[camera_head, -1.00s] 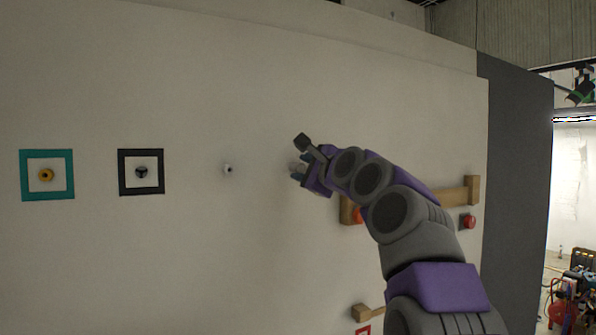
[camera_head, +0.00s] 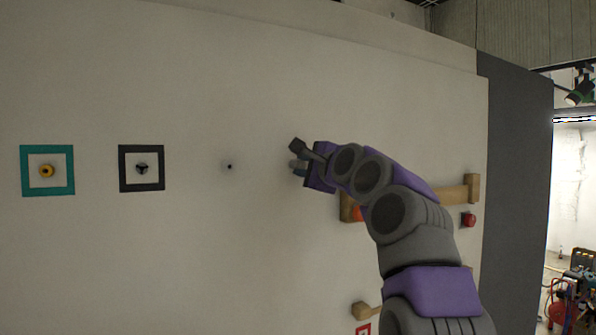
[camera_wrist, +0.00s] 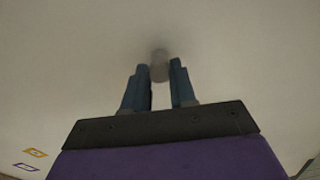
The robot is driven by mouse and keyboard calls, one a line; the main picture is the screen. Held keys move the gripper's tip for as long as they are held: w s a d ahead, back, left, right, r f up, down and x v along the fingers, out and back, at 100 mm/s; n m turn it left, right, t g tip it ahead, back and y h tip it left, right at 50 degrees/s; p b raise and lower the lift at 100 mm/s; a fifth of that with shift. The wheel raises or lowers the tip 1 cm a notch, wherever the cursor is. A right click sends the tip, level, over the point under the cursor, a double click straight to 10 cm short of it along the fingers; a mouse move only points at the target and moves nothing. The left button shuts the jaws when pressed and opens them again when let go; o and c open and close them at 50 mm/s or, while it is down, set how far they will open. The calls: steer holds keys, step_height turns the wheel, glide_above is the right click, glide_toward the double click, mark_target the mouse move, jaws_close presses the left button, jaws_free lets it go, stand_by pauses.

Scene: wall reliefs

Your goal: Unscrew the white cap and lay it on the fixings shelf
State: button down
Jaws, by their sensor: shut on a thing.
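My gripper (camera_head: 296,155) is close to the pale wall, right of the small fixture. In the wrist view its two blue-grey fingers (camera_wrist: 161,68) are shut on a pale, rounded piece, the white cap (camera_wrist: 159,54), which looks grey in shadow. I cannot tell whether the cap touches the wall. In the head view the cap is mostly hidden by the fingers. A wooden shelf (camera_head: 457,193) sticks out of the wall at the right, partly behind my arm; I cannot tell if it is the fixings shelf.
A small dark-centred fixture (camera_head: 229,166) sits on the wall. Left of it are a black square frame (camera_head: 128,184) and a teal square frame (camera_head: 27,186), each around a fixture. A red knob (camera_head: 468,220) is below the shelf. A lower wooden piece (camera_head: 362,311) shows. The upper wall is bare.

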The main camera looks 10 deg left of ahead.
steer(key=shift+r+n, duration=0.15)
steer(key=shift+n, duration=0.95)
steer(key=shift+n, duration=0.8)
steer(key=n, duration=0.3)
steer(key=shift+s+n, duration=0.1)
steer(key=shift+n, duration=0.2)
steer(key=shift+d, duration=0.1)
steer(key=shift+n, duration=0.6)
steer(key=n, duration=0.4)
steer(key=shift+p, duration=0.4)
